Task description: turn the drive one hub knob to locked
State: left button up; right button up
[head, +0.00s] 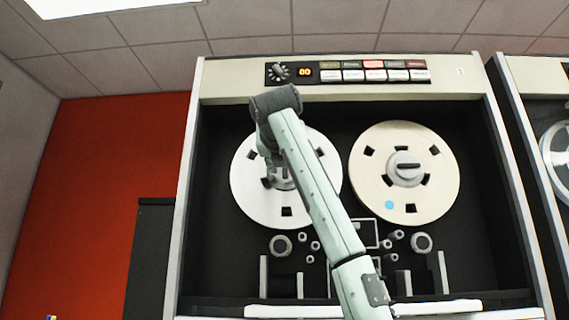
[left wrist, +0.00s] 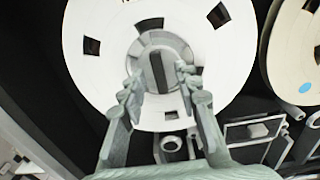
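The near tape drive cabinet (head: 189,190) fills the middle of the head view. Its left reel (head: 250,197) has a hub partly hidden by my arm. In the left wrist view the hub knob (left wrist: 158,72) is a dark raised bar on a round grey hub, standing close to upright in the picture. My left gripper (head: 280,180) is at this hub. In the left wrist view its two fingers (left wrist: 162,88) are spread, one on each side of the hub, with a gap beside the bar. Whether they touch the hub's rim I cannot tell. My right gripper is not in view.
The right reel (head: 432,185) has a hub with its bar lying about level (head: 408,167). Rollers and guide posts (head: 420,242) sit below the reels. A button panel (head: 372,74) with a dial is above. A second cabinet (head: 520,140) stands at right.

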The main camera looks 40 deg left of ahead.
pick_arm(q)
grip_shut()
dwell(0.3)
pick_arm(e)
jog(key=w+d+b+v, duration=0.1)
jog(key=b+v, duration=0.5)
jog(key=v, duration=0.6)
pick_arm(q)
jog(key=shift+m+b, duration=0.75)
jog(key=shift+m, duration=8.35)
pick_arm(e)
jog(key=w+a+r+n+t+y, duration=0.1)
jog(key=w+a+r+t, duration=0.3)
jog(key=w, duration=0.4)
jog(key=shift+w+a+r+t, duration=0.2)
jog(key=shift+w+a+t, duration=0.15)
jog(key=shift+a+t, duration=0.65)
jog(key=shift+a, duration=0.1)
